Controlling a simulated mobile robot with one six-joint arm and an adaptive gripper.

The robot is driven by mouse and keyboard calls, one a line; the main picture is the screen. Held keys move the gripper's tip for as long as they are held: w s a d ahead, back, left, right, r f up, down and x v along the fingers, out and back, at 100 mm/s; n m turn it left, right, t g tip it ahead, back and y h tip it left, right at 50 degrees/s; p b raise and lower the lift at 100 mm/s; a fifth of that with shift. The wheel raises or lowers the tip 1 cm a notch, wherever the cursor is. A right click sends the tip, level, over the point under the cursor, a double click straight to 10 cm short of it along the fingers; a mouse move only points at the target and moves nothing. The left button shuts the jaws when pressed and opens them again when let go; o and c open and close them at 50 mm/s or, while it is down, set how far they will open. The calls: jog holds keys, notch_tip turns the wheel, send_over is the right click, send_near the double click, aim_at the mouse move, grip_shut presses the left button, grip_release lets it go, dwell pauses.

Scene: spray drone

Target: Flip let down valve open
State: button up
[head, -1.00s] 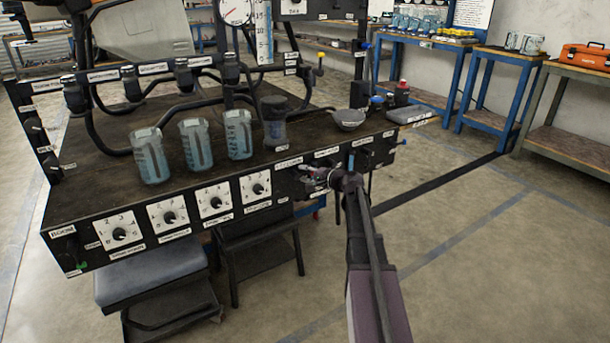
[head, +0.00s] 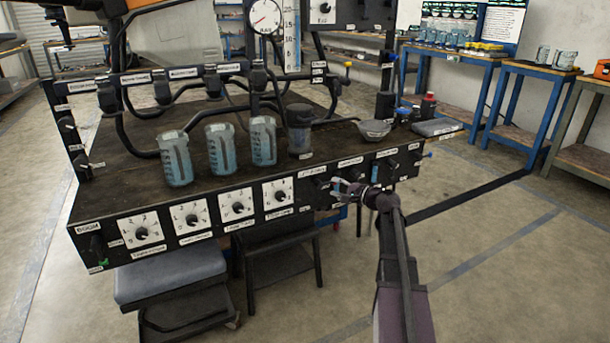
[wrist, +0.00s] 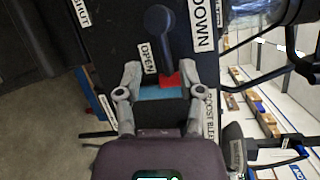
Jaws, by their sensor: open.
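The let-down valve shows in the wrist view as a dark lever (wrist: 162,42) with a round hub at the top and a red tip (wrist: 170,79). The lever runs down the picture beside the OPEN label (wrist: 149,58); a SHUT label (wrist: 80,12) is at the upper left, and DOWN (wrist: 201,25) is to the right. My gripper (wrist: 163,73) is open, with one finger on each side of the lever's red end. Contact cannot be told. In the head view my gripper (head: 343,185) is at the panel's front face, hiding part of the valve.
The dark bench panel (head: 225,205) carries several white dial plates. Several blue-tinted beakers (head: 176,158) and a grey bowl (head: 374,129) stand on top. A stool (head: 170,275) is under the bench. Open floor (head: 490,250) lies to the right.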

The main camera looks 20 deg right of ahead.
jog(key=p+v, duration=0.1)
jog(key=v, duration=1)
jog(key=s+a+r+n+g+h+p, duration=0.1)
jog(key=s+a+r+n+g+p, duration=0.2)
jog(key=a+p, duration=0.8)
jog(key=s+a+r+n+g+h+p, duration=0.2)
jog(key=a+r+g+p, duration=0.6)
jog(key=p, duration=1)
jog(key=s+a+r+n, duration=0.2)
jog(key=a+r, duration=0.1)
jog(key=r, duration=0.1)
jog(key=shift+s+a+r+g+p, duration=0.2)
jog(key=shift+s+r+g+p, duration=0.05)
jog(key=shift+r+g+p, duration=0.05)
dwell(0.4)
jog(key=s+a+f+n+g+h, duration=0.3)
jog(key=s+a+n+h, duration=0.3)
jog(key=s, duration=0.4)
notch_tip(320, 180, up, 19)
jog(key=n+p, duration=0.1)
jog(key=p, duration=1.7)
jog(key=shift+s+f+n, duration=0.15)
jog(key=shift+s+n, duration=0.05)
jog(key=shift+n, duration=0.1)
jog(key=shift+a, duration=0.15)
